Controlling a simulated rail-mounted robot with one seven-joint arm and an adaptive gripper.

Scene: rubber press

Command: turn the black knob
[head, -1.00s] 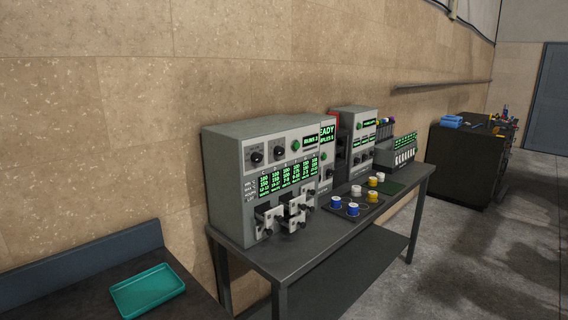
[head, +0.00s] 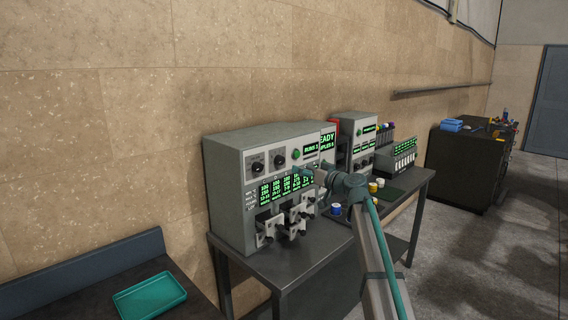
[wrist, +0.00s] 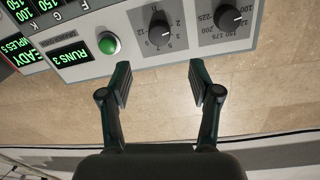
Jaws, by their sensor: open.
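Two black knobs sit on the upper panel of the front grey machine. The left one (head: 257,165) is farther from the green button, and the right one (head: 280,161) is nearer to it. The wrist view, turned over, shows the nearer knob (wrist: 160,33) with small numbers around it and the other knob (wrist: 230,18) with a scale including 150 to 225. My gripper (wrist: 164,84) is open and empty, its fingers apart, with the nearer knob above the gap in that picture. In the head view my gripper (head: 313,174) is in front of the machine's right side, apart from both knobs.
The green button (wrist: 108,43) is beside the nearer knob, with a lit RUNS display (wrist: 71,57) beyond it. Clamp-like holders (head: 267,230) stick out below the screen rows. Cups (head: 336,209) stand on the bench (head: 290,262). A teal tray (head: 150,296) lies at lower left.

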